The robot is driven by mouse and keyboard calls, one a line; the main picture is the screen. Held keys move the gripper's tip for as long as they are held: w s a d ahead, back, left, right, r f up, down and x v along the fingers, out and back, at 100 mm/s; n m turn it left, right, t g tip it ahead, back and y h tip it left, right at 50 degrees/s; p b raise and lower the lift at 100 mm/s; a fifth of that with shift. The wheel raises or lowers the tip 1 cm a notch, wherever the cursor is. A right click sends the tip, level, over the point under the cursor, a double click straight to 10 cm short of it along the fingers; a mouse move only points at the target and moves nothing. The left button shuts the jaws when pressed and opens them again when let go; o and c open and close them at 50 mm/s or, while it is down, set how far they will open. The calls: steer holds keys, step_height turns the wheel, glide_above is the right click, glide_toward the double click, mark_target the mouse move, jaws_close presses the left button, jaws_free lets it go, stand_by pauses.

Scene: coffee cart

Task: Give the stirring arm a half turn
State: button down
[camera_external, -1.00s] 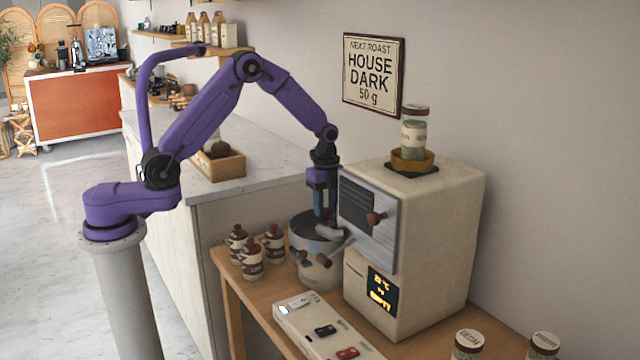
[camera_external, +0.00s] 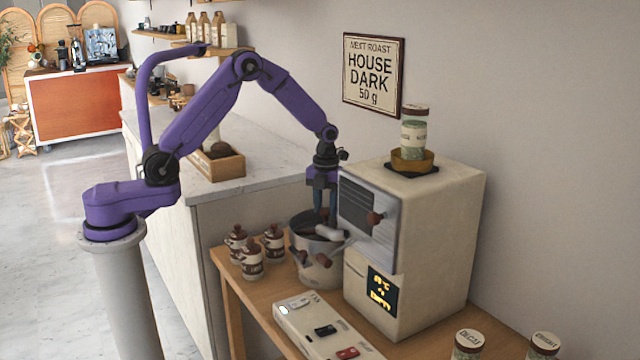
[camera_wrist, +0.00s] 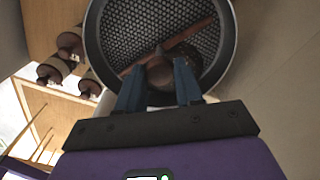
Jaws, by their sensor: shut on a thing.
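The stirring arm (camera_wrist: 192,33) is a reddish-brown bar lying slantwise across the perforated floor of a round cooling pan (camera_wrist: 93,32). It has a brown knob (camera_wrist: 159,74) near its middle. My gripper (camera_wrist: 160,82) is shut on this knob, with one blue finger on each side. In the external view the pan (camera_external: 322,268) is a pale metal drum on the wooden bench, and my gripper (camera_external: 324,208) points straight down into it. The fingertips and most of the stirring arm are hidden there by the pan's rim and the chute.
The cream roaster (camera_external: 425,260) stands close on the right of the pan, its front panel near my wrist. Several brown-capped jars (camera_external: 251,262) stand left of the pan. A switch box (camera_external: 325,328) lies in front. A stone-topped counter (camera_external: 260,165) is behind.

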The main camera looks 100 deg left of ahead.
steer(key=m, duration=0.4)
steer(key=shift+m, duration=2.4)
steer(key=c, duration=0.7)
jaws_free()
steer(key=shift+c, duration=0.2)
step_height(320, 180, up, 18)
steer(key=shift+f, duration=0.25)
